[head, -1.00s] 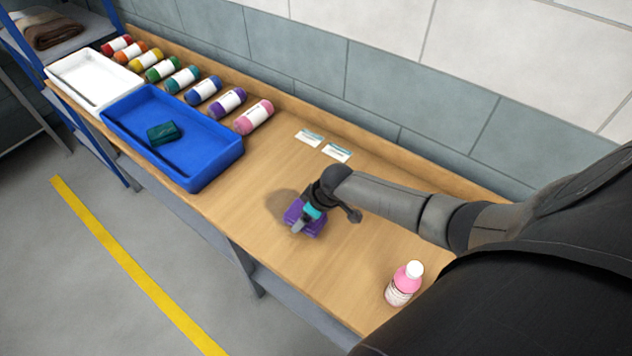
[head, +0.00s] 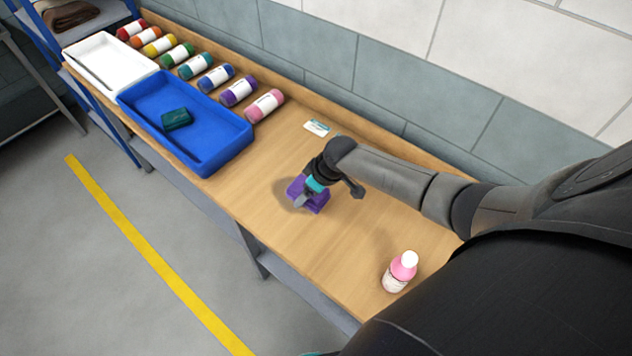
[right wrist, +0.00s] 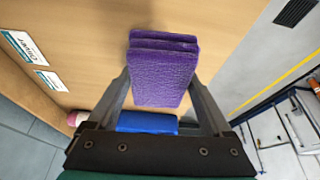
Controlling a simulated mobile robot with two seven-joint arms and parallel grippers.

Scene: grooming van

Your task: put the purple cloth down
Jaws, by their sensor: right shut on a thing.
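The purple cloth (head: 318,201) is a folded, thick pad over the wooden bench, with a shadow on the wood just left of it. My right gripper (head: 308,200) is shut on it. In the right wrist view the purple cloth (right wrist: 163,72) sits between the two fingers of my right gripper (right wrist: 163,95), with bench wood behind it. I cannot tell for certain whether its underside touches the bench. My left gripper is not in view.
A blue tray (head: 228,158) holding a dark green folded cloth (head: 176,119) and a white tray (head: 75,52) stand to the left. Several coloured bottles lie along the back. A pink bottle (head: 400,272) stands at the right. Bare wood (head: 255,195) surrounds the cloth.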

